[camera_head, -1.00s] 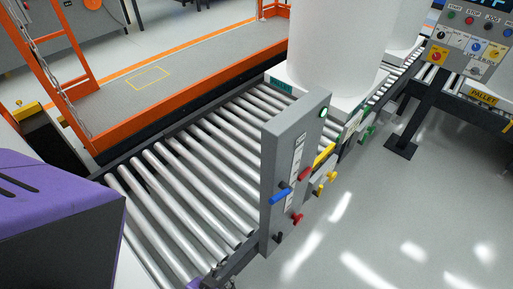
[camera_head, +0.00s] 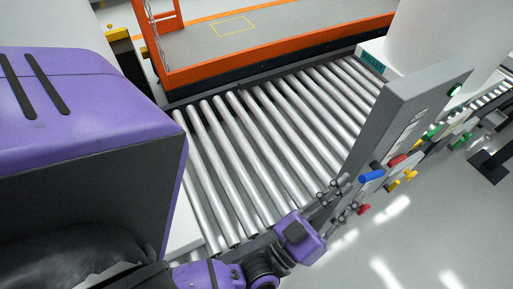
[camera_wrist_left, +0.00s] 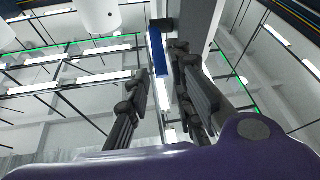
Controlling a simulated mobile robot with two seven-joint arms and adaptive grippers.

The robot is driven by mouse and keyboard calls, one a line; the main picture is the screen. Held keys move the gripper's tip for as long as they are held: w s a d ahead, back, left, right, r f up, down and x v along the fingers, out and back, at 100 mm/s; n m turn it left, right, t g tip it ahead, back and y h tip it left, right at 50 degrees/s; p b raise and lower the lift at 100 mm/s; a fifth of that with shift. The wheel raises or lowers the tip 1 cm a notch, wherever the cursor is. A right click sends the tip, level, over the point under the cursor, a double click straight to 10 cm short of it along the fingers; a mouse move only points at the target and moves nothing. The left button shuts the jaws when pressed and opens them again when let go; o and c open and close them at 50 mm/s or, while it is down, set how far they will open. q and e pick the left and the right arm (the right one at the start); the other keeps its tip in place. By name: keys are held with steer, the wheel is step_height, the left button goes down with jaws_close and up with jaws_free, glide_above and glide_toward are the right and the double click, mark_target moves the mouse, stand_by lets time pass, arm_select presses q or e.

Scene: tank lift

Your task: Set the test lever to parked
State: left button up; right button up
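A grey control post (camera_head: 400,125) stands at the conveyor's near right edge, with coloured levers on its side. A blue-handled lever (camera_head: 371,176) points left from the post, near a red knob (camera_head: 397,160) and a lower red knob (camera_head: 364,209). Labels are too small to read, so I cannot tell which is the test lever. My left gripper (camera_head: 347,196) is open, just below and left of the blue handle. In the left wrist view the blue handle (camera_wrist_left: 158,55) appears between the spread fingers, nearer the right one; contact is unclear. My right gripper is out of view.
The roller conveyor (camera_head: 262,150) lies left of the post. A white tank (camera_head: 440,40) on a pallet stands behind it. Yellow handles (camera_head: 409,176) stick out beyond the red knobs. An orange-framed platform (camera_head: 270,62) is at the back.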

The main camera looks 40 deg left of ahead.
mark_target(369, 175)
arm_select(q)
steer(key=p+x, duration=0.1)
steer(key=x, duration=0.4)
steer(key=shift+w+d+r, duration=0.1)
steer(key=shift+w+r, duration=0.1)
steer(key=shift+w, duration=0.15)
jaws_close()
